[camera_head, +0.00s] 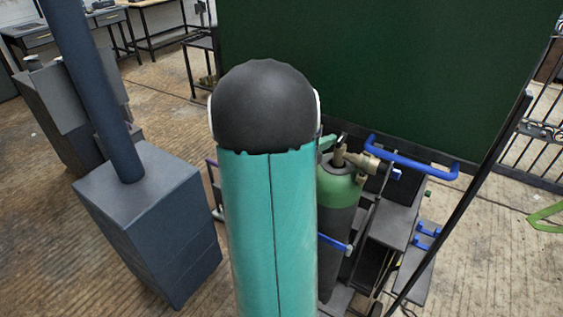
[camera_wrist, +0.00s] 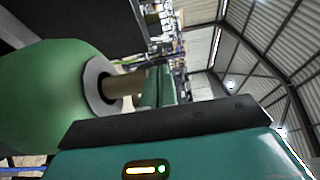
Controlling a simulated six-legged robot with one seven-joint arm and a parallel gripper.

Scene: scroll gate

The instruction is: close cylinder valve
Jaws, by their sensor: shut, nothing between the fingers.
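The gas cylinder (camera_head: 343,188) has a green shoulder and a dark body, and stands upright on a cart behind my arm. Its brass valve (camera_head: 341,156) sits on top, with a brass fitting (camera_head: 362,161) to its right. In the wrist view the green cylinder (camera_wrist: 40,95) lies sideways at the left, with a pale collar and the brass valve stem (camera_wrist: 124,85). My gripper (camera_wrist: 157,86) shows teal fingers, shut and empty, at the outer end of the stem. I cannot tell whether they touch it. My arm hides part of the cylinder in the head view.
A cart with blue handles (camera_head: 412,163) carries the cylinder. A dark green screen (camera_head: 400,70) stands behind it. A dark pole (camera_head: 460,200) slants at the right. A blue-grey box (camera_head: 150,225) with a column stands at the left.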

